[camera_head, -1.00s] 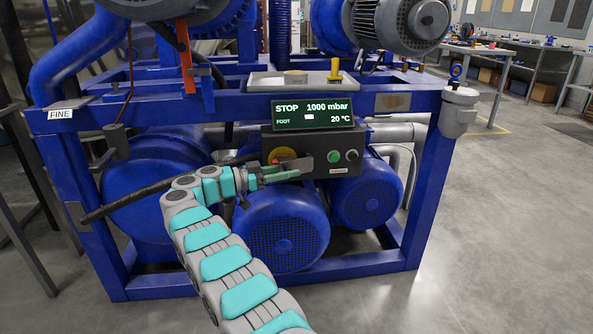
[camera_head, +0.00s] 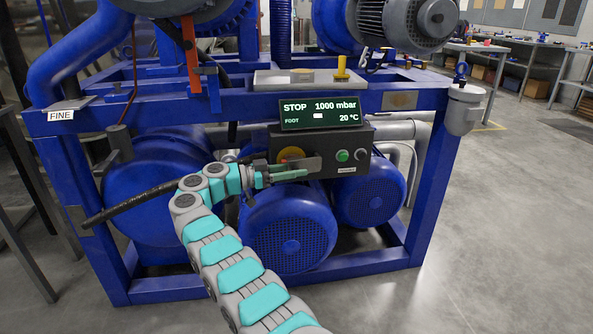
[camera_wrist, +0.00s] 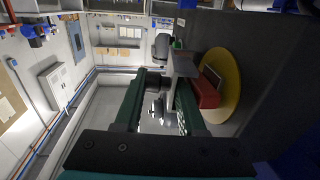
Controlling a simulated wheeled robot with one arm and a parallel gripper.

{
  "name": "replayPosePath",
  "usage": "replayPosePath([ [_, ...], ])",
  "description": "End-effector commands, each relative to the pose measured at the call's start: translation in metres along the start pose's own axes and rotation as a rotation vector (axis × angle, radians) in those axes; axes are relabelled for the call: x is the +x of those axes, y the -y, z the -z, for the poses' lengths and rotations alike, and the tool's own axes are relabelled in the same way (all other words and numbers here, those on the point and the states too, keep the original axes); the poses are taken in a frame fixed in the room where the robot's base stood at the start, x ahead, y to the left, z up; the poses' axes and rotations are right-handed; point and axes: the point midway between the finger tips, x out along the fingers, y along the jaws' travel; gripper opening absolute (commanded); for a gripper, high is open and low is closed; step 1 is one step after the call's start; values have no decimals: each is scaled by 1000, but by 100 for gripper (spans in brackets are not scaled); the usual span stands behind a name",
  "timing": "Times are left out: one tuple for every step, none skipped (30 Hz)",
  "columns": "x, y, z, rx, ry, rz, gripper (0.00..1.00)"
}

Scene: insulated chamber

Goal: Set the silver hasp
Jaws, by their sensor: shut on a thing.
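The silver hasp (camera_head: 311,163) is a flat grey plate on the front of the dark control box, beside a yellow disc (camera_head: 291,154) with a red handle. In the wrist view the hasp (camera_wrist: 183,65) lies between the fingertips, next to the red handle (camera_wrist: 207,92) on the yellow disc. My gripper (camera_head: 306,173) reaches in from the left, low across the box front. It also shows in the wrist view (camera_wrist: 167,80), shut on the hasp. The fingers hide part of the plate in the head view, so its hinge is unclear.
The control box (camera_head: 357,136) also carries a green button (camera_head: 342,155) and a dark knob (camera_head: 362,155), right of the hasp. A display (camera_head: 320,112) reading STOP stands above. Blue motors (camera_head: 290,235) sit below, inside a blue frame. Open floor lies at the right.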

Motion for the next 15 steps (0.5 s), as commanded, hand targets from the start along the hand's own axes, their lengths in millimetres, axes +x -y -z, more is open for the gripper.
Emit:
replayPosePath([
  [3, -2, 0, 0, 1, -11, 0],
  [3, -2, 0, 0, 1, -11, 0],
  [3, -2, 0, 0, 1, -11, 0],
  [3, -2, 0, 0, 2, -11, 0],
  [3, -2, 0, 0, 2, -11, 0],
  [3, -2, 0, 0, 2, -11, 0],
  [3, -2, 0, 1, 2, -11, 0],
  [3, -2, 0, 0, 2, -11, 0],
  [3, -2, 0, 1, 2, -11, 0],
  [3, -2, 0, 1, 2, -11, 0],
  [3, -2, 0, 1, 2, -11, 0],
  [3, -2, 0, 1, 2, -11, 44],
  [3, -2, 0, 1, 2, -10, 47],
  [3, -2, 0, 1, 1, -10, 50],
  [2, -2, 0, 1, 1, -8, 55],
])
